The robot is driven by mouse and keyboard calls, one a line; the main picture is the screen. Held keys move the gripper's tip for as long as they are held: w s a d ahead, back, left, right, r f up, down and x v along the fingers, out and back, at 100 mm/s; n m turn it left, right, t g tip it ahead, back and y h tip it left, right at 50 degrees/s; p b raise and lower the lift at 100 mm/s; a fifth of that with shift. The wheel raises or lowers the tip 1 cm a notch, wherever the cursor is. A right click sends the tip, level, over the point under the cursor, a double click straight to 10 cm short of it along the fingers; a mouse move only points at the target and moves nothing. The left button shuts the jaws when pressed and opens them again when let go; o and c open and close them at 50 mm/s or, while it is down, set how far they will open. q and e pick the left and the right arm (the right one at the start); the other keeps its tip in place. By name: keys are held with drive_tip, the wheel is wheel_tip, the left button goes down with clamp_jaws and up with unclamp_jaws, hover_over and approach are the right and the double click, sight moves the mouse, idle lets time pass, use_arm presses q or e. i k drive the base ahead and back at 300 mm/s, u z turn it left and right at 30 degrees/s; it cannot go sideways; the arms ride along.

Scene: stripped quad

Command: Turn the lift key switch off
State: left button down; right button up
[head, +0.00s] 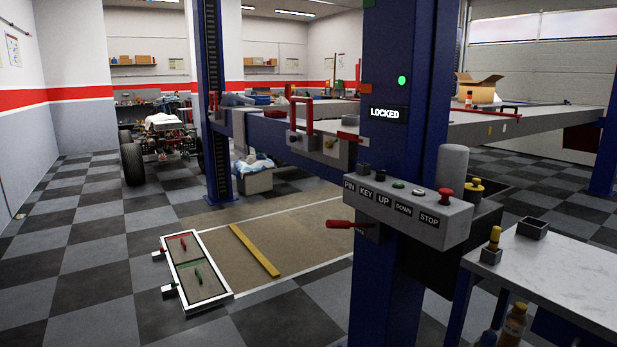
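A grey control box (408,213) is mounted on the blue lift column (397,140). Its front carries labels reading PIN, KEY, UP, DOWN and STOP. Above the KEY label is a small dark switch fitting (381,175); it is too small to tell its turn position or whether a key sits in it. Beside it are a dark PIN socket (363,169), a green button (398,184), a pale button (418,191) and a red mushroom button (445,194). A display (384,113) reads LOCKED under a lit green lamp (402,80). Neither gripper is in view.
A red lever (340,224) sticks out left below the box. A white-topped bench (560,275) stands at the right, with a yellow-topped item in a holder (491,250) on it. A white-framed floor panel (197,270) lies at the left.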

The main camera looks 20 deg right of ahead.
sight(380, 175)
drive_tip(key=u, duration=0.45)
drive_tip(key=i, duration=1.25)
drive_tip(key=z, duration=0.45)
drive_tip(key=i, duration=1)
drive_tip(key=z, duration=1.1)
